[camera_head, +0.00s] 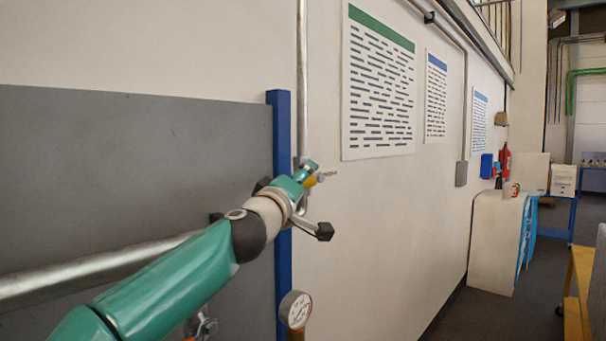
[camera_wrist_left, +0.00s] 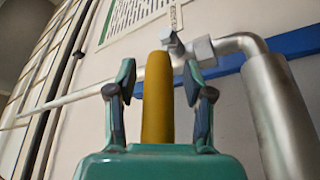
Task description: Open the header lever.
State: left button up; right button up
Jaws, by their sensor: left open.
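The header lever has a yellow handle, which shows as a small yellow piece (camera_head: 311,182) at my left gripper in the head view. In the left wrist view the yellow handle (camera_wrist_left: 157,98) stands lengthwise between the fingers. My left gripper (camera_wrist_left: 160,75) is open, one finger on each side of the handle, with a visible gap on both sides. In the head view my left gripper (camera_head: 306,176) is at the blue post, and my arm and wrist hide most of the valve. My right gripper is in neither view.
A silver pipe (camera_head: 95,271) runs behind my left arm along a grey panel (camera_head: 130,160). A blue post (camera_head: 282,130) edges the panel. A pressure gauge (camera_head: 295,309) sits below the gripper. A thick pipe (camera_wrist_left: 280,115) stands right of the fingers.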

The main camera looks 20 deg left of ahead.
pick_arm(q)
jog(key=shift+w, duration=0.1)
grip_shut()
dwell(0.3)
jog(key=shift+f+b, duration=0.2)
jog(key=shift+b, duration=0.25)
jog(key=f+n+t+b, duration=0.1)
jog(key=b, duration=0.3)
jog(key=n+t+y+b, duration=0.1)
jog(key=t+b, duration=0.1)
jog(key=b, duration=0.3)
jog(key=f+n+t+y+b, duration=0.1)
jog(key=t+b, duration=0.1)
jog(key=b, duration=0.3)
jog(key=shift+w+d+f, duration=0.1)
jog(key=shift+w+f, duration=0.2)
jog(key=shift+f, duration=0.2)
